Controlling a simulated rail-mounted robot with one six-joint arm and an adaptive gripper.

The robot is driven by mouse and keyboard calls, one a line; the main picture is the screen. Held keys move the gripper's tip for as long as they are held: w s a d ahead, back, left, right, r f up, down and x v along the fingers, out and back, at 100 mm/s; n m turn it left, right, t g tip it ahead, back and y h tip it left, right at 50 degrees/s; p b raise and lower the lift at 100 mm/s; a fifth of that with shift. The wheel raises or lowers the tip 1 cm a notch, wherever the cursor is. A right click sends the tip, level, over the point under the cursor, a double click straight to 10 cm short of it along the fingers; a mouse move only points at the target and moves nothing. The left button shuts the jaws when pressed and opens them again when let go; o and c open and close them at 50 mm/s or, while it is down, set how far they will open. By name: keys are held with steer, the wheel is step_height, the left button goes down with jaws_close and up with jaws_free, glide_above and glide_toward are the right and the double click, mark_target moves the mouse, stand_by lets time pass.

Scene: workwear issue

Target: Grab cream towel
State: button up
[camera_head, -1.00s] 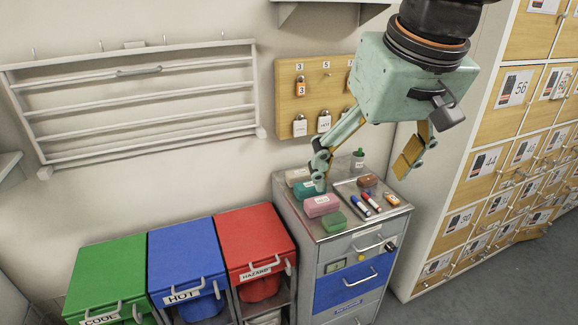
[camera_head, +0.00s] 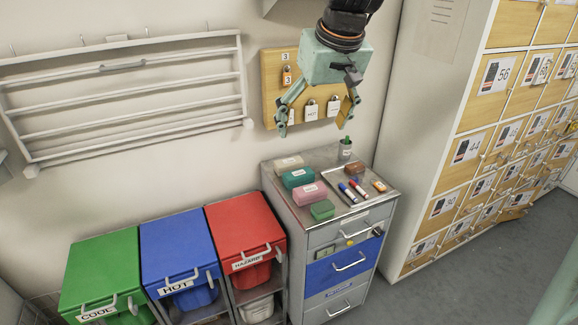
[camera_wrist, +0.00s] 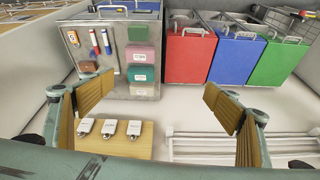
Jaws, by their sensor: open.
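The cream towel (camera_head: 288,163) is a small folded bundle with a label. It lies at the back left of the grey cabinet's top (camera_head: 265,178), behind a teal bundle (camera_head: 297,178). In the wrist view the cream towel (camera_wrist: 143,91) shows between the fingers, nearer the left one, below the teal bundle. My gripper (camera_head: 312,122) is open and empty. It hangs above the back of the cabinet, in front of the padlock board, apart from the towel. In the wrist view my gripper's fingers (camera_wrist: 160,88) are spread wide.
A pink bundle (camera_head: 309,194) and a green one (camera_head: 322,209) lie in front. The padlock board (camera_head: 270,90) is behind. Lidded bins (camera_head: 245,225) stand left, lockers (camera_head: 480,130) right.

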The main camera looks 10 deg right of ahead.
steer(key=w+f+p, duration=0.1)
steer(key=w+f, duration=0.3)
steer(key=w, duration=0.5)
steer(key=w+f+p, duration=0.1)
steer(key=w+f, duration=0.4)
steer(key=w, duration=0.3)
steer(key=p, duration=0.2)
glide_toward(289, 161)
steer(key=v, duration=0.3)
steer(key=shift+s+n, duration=0.25)
steer(key=shift+n, duration=0.15)
steer(key=shift+x, duration=4.25)
steer(key=shift+f, duration=0.15)
steer(key=shift+p+x, duration=0.4)
steer(key=shift+x, duration=2.05)
steer(key=shift+w, duration=0.1)
steer(key=shift+c, duration=0.5)
steer(key=c, duration=0.9)
